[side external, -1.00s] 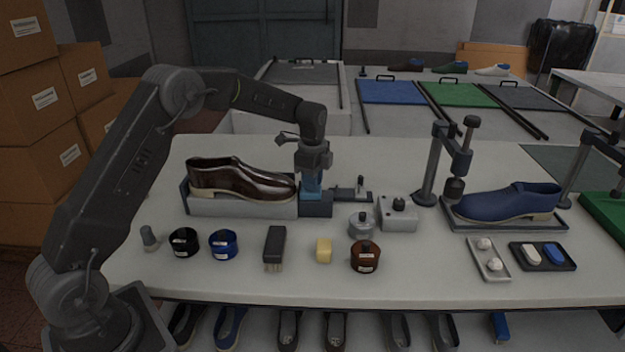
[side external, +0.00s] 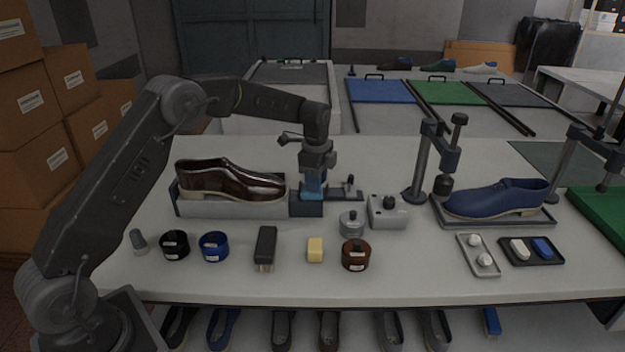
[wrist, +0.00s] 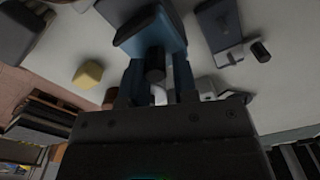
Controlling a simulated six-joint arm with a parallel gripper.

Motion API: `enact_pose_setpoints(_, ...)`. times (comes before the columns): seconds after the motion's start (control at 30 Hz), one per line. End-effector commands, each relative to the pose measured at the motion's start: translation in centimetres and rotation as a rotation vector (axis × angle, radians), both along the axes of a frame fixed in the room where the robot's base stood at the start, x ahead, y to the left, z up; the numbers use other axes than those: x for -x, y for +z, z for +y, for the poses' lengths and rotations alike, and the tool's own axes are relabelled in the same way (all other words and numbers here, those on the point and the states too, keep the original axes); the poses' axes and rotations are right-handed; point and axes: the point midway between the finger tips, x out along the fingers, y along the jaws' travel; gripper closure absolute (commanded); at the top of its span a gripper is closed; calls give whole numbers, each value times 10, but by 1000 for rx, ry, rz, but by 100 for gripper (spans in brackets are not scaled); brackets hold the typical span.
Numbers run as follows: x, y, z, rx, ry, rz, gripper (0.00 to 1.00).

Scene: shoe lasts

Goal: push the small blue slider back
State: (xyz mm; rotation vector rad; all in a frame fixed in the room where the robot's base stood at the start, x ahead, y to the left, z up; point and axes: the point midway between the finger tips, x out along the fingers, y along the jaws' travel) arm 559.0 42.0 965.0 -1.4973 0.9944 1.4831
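A dark blue block (side external: 306,204), which looks like the small blue slider, sits at the right end of the grey shoe rack (side external: 232,208). In the wrist view the blue block (wrist: 150,30) is at top centre, with a short dark knob (wrist: 155,66) in front of it. My gripper (side external: 313,190) points straight down over the block. In the wrist view its two bluish fingers (wrist: 158,82) are apart, one on each side of the knob, with gaps visible. Whether the fingertips touch the block cannot be told.
A brown shoe (side external: 230,180) rests on the rack to the left. A small dark lever device (side external: 345,190) is just right of the block. A silver jar (side external: 351,223), a grey box with a knob (side external: 388,212) and a yellow block (side external: 315,249) stand nearby.

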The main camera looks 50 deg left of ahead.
Motion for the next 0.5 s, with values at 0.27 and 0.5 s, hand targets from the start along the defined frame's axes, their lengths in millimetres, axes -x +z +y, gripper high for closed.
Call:
enact_pose_setpoints(0.27,1,0,2,-1,1,5,70)
enact_pose_setpoints(0.5,1,27,2,-2,1,1,70)
